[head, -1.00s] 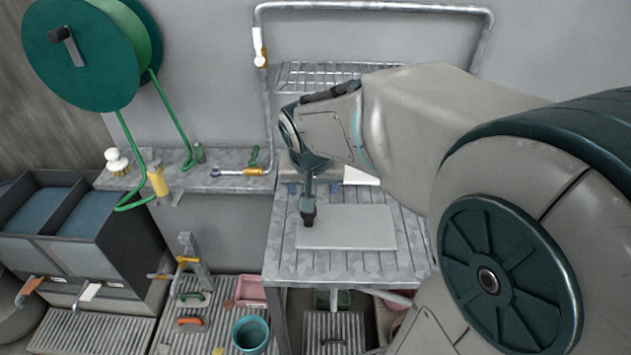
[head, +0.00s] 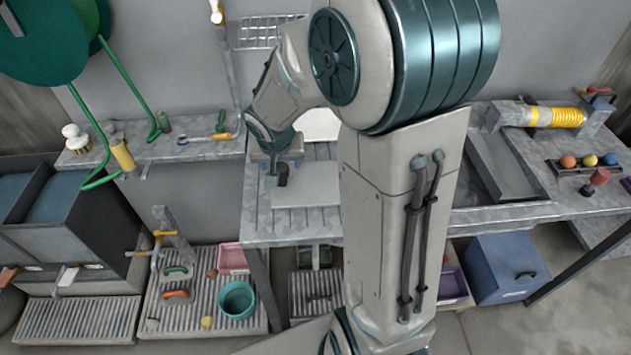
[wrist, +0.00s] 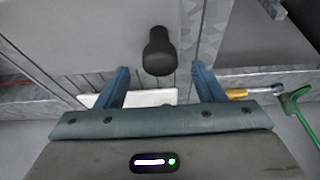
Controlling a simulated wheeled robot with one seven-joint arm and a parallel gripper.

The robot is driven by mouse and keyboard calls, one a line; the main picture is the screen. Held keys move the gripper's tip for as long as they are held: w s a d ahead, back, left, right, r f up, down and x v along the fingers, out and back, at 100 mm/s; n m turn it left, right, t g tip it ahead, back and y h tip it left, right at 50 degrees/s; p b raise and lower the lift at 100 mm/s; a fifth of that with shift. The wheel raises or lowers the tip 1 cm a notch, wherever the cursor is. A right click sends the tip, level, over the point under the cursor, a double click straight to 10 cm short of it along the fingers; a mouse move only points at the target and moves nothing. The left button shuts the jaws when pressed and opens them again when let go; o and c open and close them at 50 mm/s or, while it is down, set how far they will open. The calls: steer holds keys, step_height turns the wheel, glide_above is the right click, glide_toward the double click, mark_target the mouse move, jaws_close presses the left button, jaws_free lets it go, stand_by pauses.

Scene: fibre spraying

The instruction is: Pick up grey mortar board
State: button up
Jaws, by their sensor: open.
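The grey mortar board (head: 310,192) lies flat on the slatted metal table, with a dark upright handle (head: 283,174) near its left end. My gripper (head: 273,178) is low over that left end, pointing down beside the handle. In the wrist view my open gripper (wrist: 160,68) has its two blue fingers spread apart. The black handle (wrist: 159,52) stands between the lines of the fingers, around and just beyond their tips, with a gap on each side. My arm hides part of the board's right side.
A white panel (head: 320,125) stands behind the board. A wall shelf (head: 190,148) holds a spanner and a green-handled tool at the left. A metal trough (head: 500,165) and coloured balls (head: 568,161) are at the right. A teal bucket (head: 237,299) stands below.

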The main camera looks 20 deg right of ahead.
mark_target(280, 167)
steer(key=shift+x, duration=2)
steer(key=shift+s+a, duration=0.1)
steer(key=shift+s, duration=0.05)
jaws_close()
